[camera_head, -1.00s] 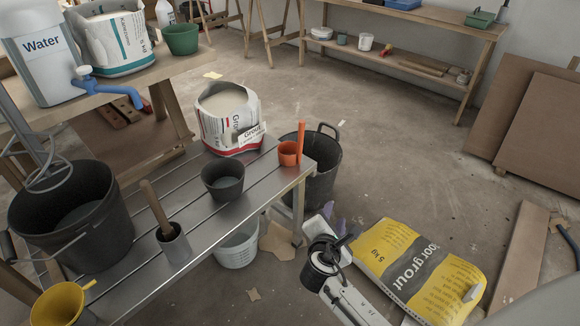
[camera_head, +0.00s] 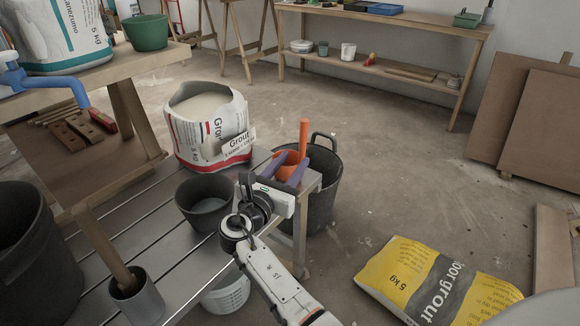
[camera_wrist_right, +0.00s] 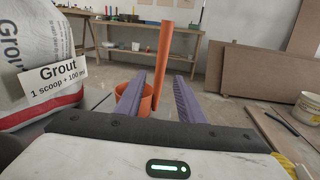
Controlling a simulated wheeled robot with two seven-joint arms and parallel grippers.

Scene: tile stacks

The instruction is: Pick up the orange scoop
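The orange scoop (camera_head: 304,138) stands at the bench's far right corner, its handle pointing up. My right gripper (camera_head: 289,166) is open, with purple fingers spread. It reaches toward the scoop from the near side, and its fingers hide part of the cup in the head view. I cannot tell whether it touches. My left gripper is not in view.
An open grout bag (camera_head: 208,128) stands left of the scoop with a small label card (camera_head: 238,143). A dark bowl (camera_head: 207,203) and a grey cup with a wooden handle (camera_head: 135,298) are on the slatted bench (camera_head: 165,200). A black bucket (camera_head: 323,190) stands behind the corner.

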